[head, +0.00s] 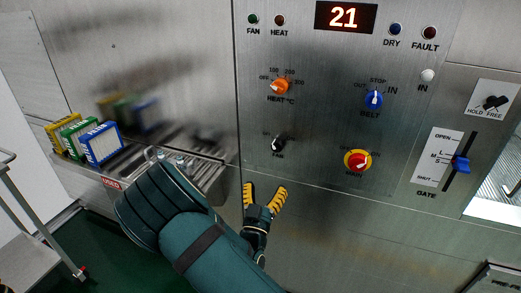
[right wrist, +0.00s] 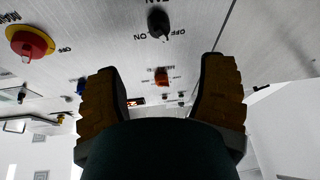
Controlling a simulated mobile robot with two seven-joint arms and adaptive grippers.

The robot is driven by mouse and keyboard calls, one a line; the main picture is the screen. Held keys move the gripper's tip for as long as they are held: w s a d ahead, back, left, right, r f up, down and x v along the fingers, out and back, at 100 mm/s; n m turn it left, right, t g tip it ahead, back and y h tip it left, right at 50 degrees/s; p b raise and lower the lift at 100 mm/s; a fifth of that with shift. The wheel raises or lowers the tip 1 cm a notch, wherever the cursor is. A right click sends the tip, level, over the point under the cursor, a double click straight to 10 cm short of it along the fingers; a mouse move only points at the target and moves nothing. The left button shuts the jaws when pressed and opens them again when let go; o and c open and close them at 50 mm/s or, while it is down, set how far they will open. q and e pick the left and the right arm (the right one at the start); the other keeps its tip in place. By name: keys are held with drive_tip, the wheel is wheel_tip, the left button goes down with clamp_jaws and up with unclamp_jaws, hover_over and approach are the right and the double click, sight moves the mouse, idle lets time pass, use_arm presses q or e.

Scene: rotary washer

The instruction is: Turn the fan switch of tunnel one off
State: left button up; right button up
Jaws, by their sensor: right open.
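The fan switch (head: 278,144) is a small black rotary knob on the steel control panel (head: 320,120), above the label FAN. In the right wrist view the black knob (right wrist: 158,24) shows at the top with OFF and ON printed by it. I cannot tell its exact setting. The dark green FAN lamp (head: 253,19) is at the panel's upper left. My right gripper (head: 265,192) is open and empty, its yellow-padded fingers below the fan switch and apart from it. In the right wrist view its fingers (right wrist: 160,68) are spread wide. My left gripper is not in view.
The orange heat knob (head: 281,86) is above the fan switch. The blue belt knob (head: 373,99), red-and-yellow main switch (head: 357,160) and blue gate lever (head: 461,164) are to the right. Several boxes (head: 101,144) stand at left. A grey cart (head: 30,240) is at lower left.

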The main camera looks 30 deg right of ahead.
sight(276, 151)
drive_tip(key=x, duration=1.3)
drive_tip(key=shift+w+d+r, duration=0.1)
drive_tip(key=shift+d+r, duration=0.1)
drive_tip(key=shift+r, duration=0.1)
clamp_jaws()
